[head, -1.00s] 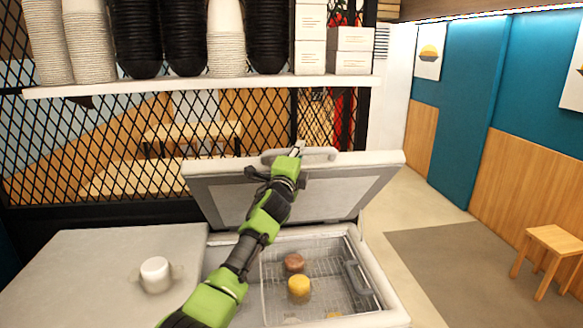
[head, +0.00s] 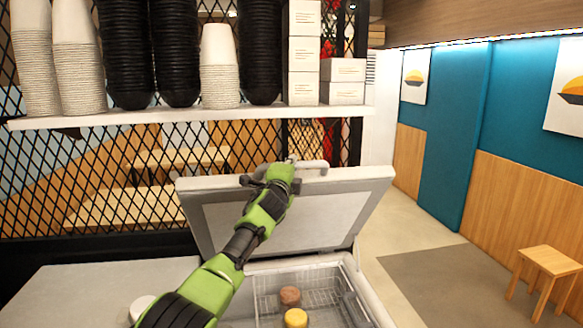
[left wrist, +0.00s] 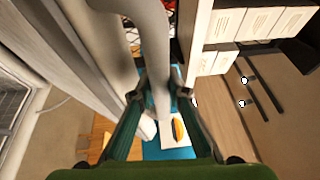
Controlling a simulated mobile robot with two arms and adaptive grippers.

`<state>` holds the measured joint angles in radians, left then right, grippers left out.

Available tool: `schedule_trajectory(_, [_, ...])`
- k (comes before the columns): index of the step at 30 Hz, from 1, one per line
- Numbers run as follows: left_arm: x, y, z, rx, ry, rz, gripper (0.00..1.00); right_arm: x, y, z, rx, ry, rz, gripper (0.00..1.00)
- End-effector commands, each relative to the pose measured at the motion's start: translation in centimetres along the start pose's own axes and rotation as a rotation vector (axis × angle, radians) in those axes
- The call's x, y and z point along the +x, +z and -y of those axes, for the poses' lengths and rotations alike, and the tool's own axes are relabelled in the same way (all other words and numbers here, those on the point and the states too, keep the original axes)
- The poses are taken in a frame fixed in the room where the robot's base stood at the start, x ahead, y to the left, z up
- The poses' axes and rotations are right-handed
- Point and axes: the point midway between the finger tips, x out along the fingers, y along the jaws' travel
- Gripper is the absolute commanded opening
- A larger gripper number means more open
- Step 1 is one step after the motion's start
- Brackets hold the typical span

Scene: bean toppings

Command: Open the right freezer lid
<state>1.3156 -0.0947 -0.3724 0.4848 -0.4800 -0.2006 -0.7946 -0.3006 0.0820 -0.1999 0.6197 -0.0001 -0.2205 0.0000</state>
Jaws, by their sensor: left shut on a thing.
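The right freezer lid (head: 318,222) is a light grey panel, raised and tilted open above the freezer. Its grey handle (head: 316,167) runs along the top edge. My left gripper (head: 290,165) is at the left part of this handle and shut on it. In the left wrist view the handle (left wrist: 153,45) passes between the fingers of my left gripper (left wrist: 158,100). The open freezer (head: 358,290) shows below the lid, with a wire basket (head: 325,292) holding a brown round item (head: 290,296) and a yellow round item (head: 296,318). My right gripper is not in view.
A shelf (head: 200,112) with stacked cups, black bowls and white boxes (head: 304,52) is above and behind the lid. A black mesh screen (head: 90,160) stands behind. A closed white lid (head: 75,290) lies to the left. Open floor and a stool (head: 545,270) are at right.

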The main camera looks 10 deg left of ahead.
Motion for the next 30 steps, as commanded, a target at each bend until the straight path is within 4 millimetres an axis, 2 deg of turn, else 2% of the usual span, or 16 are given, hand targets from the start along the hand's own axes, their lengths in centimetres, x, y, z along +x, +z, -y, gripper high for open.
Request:
schedule_trajectory(5, [0.0, 0.0, -0.2, -0.001, 0.004, 0.001, 0.00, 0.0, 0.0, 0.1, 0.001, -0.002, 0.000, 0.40])
schedule_trajectory(6, [0.0, 0.0, -0.2, -0.001, 0.003, 0.001, 0.23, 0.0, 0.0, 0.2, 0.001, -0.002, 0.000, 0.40])
schedule_trajectory(7, [0.0, 0.0, -0.2, -0.001, 0.003, 0.001, 0.31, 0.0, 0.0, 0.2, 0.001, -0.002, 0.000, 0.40])
schedule_trajectory(8, [0.0, 0.0, -0.2, -0.001, 0.003, 0.001, 0.33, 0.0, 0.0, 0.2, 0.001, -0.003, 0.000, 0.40])
schedule_trajectory(22, [-0.3, 0.3, -0.1, -0.001, 0.000, 0.007, 0.33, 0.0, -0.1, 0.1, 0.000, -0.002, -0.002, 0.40])
schedule_trajectory(30, [-1.9, 0.6, 0.0, -0.001, -0.005, 0.012, 0.33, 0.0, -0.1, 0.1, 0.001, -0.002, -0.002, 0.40])
